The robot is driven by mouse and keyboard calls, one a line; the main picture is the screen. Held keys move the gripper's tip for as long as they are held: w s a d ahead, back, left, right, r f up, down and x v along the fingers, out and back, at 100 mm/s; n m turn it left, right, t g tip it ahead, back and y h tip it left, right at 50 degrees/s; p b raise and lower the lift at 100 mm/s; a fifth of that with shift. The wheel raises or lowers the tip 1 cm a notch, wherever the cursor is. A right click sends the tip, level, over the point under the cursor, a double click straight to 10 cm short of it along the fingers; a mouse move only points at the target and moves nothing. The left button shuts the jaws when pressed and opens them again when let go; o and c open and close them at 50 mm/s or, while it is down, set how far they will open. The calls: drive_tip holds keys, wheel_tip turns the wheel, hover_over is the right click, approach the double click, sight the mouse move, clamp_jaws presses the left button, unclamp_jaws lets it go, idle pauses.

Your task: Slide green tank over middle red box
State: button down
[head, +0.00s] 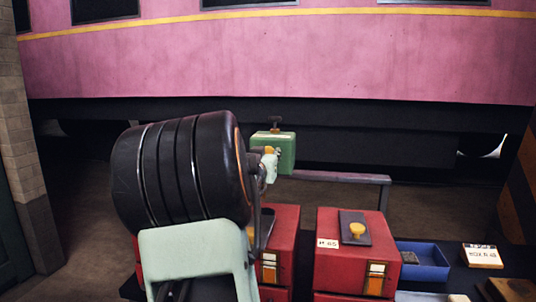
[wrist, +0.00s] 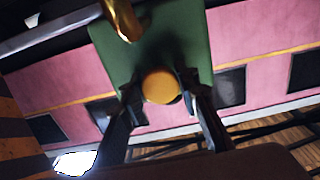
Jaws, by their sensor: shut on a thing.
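The green tank (head: 282,153) is in the air, above the level of the red boxes. Its green body (wrist: 190,32) fills the top middle of the wrist view. My gripper (head: 268,165) is shut on the tank's round yellow-orange knob (wrist: 161,87), with a fingertip on each side. In the head view the tank appears above and behind the middle red box (head: 286,222); the exact depth between them is unclear. My arm hides the left part of that box. A dark opening or plate shows partly on its top.
The right red box (head: 330,225) has a dark plate with a yellow knob (head: 357,230) on top. A red sliver (head: 137,258) shows left of my arm. A blue tray (head: 425,262) and labelled block (head: 482,256) lie right. A grey rail (head: 340,178) runs behind the boxes.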

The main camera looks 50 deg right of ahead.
drive_tip(key=shift+s+d, duration=0.2)
drive_tip(key=shift+s, duration=0.1)
drive_tip(key=c, duration=1.5)
unclamp_jaws()
drive_tip(key=shift+a, duration=0.1)
drive_tip(key=v, duration=1.2)
